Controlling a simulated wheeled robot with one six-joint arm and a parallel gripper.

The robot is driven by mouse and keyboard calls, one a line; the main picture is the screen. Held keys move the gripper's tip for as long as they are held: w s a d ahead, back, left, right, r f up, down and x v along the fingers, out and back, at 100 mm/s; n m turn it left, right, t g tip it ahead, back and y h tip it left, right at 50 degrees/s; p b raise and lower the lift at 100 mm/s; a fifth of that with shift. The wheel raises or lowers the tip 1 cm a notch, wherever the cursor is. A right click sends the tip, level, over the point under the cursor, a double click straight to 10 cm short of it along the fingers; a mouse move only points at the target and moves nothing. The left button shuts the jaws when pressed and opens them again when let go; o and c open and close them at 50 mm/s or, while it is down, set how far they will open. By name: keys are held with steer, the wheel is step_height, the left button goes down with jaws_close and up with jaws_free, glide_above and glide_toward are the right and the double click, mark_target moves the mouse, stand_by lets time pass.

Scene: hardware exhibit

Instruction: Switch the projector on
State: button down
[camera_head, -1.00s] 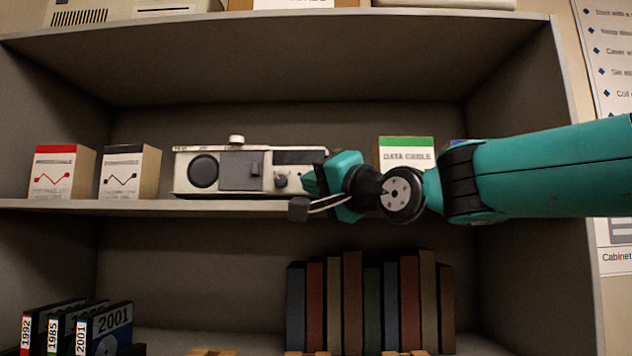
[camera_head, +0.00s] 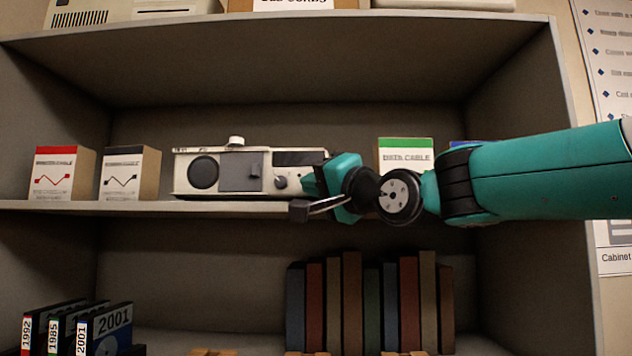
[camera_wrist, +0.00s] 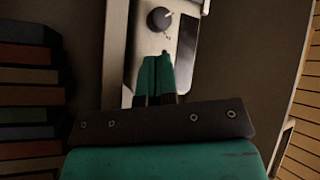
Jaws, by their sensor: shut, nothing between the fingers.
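The projector (camera_head: 241,171) is a cream-white box on the middle shelf, with a round dark speaker-like disc on its left, a grey panel in the middle and a small dark knob (camera_head: 281,182) toward its right. My gripper (camera_head: 309,183) is at the projector's right end, just right of the knob, and hides part of the front there. In the wrist view the shut fingertips (camera_wrist: 157,60) point at the projector's front (camera_wrist: 150,48), close to a small dark spot below the round knob (camera_wrist: 159,19). I cannot tell whether the fingertips touch it.
Cable boxes (camera_head: 131,173) stand left of the projector, and a green-topped box (camera_head: 406,154) stands behind my arm. The shelf edge (camera_head: 150,207) runs just below the projector. Books (camera_head: 370,305) stand on the lower shelf.

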steer(key=shift+w+d+r, duration=0.35)
steer(key=shift+r, duration=0.15)
stand_by(1.2)
steer(key=shift+f, duration=0.2)
steer(key=shift+s, duration=0.1)
steer(key=shift+s+a+f+b, duration=0.2)
steer(key=shift+s+f+b, duration=0.1)
steer(key=shift+b, duration=0.35)
steer(key=shift+s+a+b, duration=0.15)
steer(key=shift+s+b, duration=1.05)
steer(key=shift+s, duration=1.15)
